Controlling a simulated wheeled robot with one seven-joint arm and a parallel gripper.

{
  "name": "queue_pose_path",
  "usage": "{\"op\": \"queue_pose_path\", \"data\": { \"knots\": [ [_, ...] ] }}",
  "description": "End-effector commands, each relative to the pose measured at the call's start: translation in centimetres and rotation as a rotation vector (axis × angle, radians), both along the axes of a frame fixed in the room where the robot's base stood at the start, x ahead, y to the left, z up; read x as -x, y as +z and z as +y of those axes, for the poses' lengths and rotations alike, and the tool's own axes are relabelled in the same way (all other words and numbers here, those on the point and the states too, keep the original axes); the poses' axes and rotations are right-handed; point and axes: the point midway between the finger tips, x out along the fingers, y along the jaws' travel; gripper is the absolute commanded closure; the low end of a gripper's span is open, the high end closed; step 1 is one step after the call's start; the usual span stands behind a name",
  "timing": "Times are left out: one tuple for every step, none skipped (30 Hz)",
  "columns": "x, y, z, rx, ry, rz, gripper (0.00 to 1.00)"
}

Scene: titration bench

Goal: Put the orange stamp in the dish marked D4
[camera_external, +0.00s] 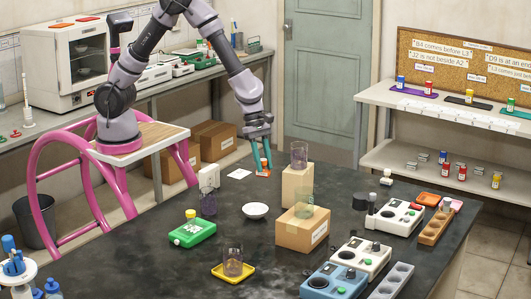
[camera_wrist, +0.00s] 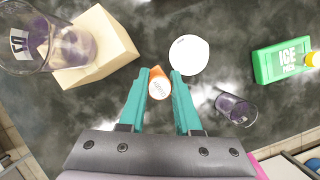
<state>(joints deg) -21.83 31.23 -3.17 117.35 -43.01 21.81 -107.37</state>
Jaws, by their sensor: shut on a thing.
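My gripper (camera_wrist: 159,74) has its teal fingers shut on the orange stamp (camera_wrist: 158,85), whose pale round end faces the wrist camera. In the external view my gripper (camera_external: 261,160) hangs over the far edge of the dark bench, with orange showing at its fingertips. I cannot tell whether the stamp touches the bench. A round white dish (camera_external: 255,210) stands on the bench, nearer the external camera than the gripper. In the wrist view the dish (camera_wrist: 189,55) is just beyond the fingertips to the right; its small mark is unreadable.
A wooden block (camera_external: 297,185) and a cardboard box (camera_external: 302,230) carry clear glasses, right of the gripper. A green ice pack (camera_external: 192,234) and a purple-tinted glass (camera_external: 208,203) stand left of the dish. A yellow tray (camera_external: 233,271) holds another glass. Instruments (camera_external: 395,216) line the right side.

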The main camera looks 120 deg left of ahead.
Motion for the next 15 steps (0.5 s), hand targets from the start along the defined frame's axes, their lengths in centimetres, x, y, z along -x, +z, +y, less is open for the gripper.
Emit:
{"op": "queue_pose_path", "data": {
  "knots": [
    [-0.7, 0.1, -2.1, -0.001, -0.066, -0.002, 1.0],
    [-1.0, 0.2, -3.0, -0.002, -0.1, -0.002, 1.0],
    [-1.2, 0.2, -4.1, -0.002, -0.138, -0.002, 1.0],
    [-1.4, 0.2, -4.9, -0.002, -0.165, -0.003, 1.0],
    [-1.6, 0.3, -5.5, -0.004, -0.185, -0.004, 1.0],
    [-1.7, 0.3, -6.2, -0.004, -0.209, -0.004, 1.0],
    [-1.8, 0.3, -6.6, -0.005, -0.223, -0.005, 1.0],
    [-1.9, 0.2, -6.9, -0.004, -0.234, -0.005, 1.0],
    [-1.9, -0.1, -7.1, -0.004, -0.244, -0.003, 1.0],
    [-1.9, -0.5, -7.2, -0.003, -0.248, -0.003, 1.0],
    [-1.9, -1.0, -7.3, -0.003, -0.251, -0.001, 1.0],
    [-1.9, -1.8, -7.4, -0.002, -0.253, -0.001, 1.0],
    [-1.9, -2.4, -7.4, -0.001, -0.252, -0.001, 1.0],
    [-1.9, -2.9, -7.3, -0.002, -0.252, -0.001, 1.0],
    [-1.9, -3.7, -7.4, -0.001, -0.252, -0.001, 1.0]
  ]
}}
